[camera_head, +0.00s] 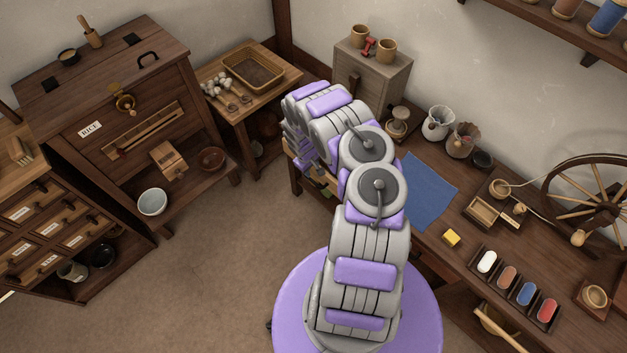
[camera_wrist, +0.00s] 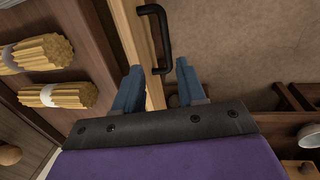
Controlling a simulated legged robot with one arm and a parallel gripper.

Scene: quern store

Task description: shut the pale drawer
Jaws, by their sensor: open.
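The pale drawer (camera_wrist: 131,27) shows in the wrist view as a light wooden panel and edge running down the upper middle. A black bar handle (camera_wrist: 166,42) stands out on its right face. My gripper (camera_wrist: 160,82) is open, with one blue finger on each side of the panel's lower edge, just below the handle. I cannot tell whether the fingers touch the wood. Nothing shows held between them. In the head view my arm covers the gripper and most of this drawer.
Yellow stick bundles (camera_wrist: 38,53) lie left of the panel. A workbench (camera_head: 430,245) with a blue cloth (camera_head: 427,190) lies right. The floor (camera_head: 215,255) between is clear.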

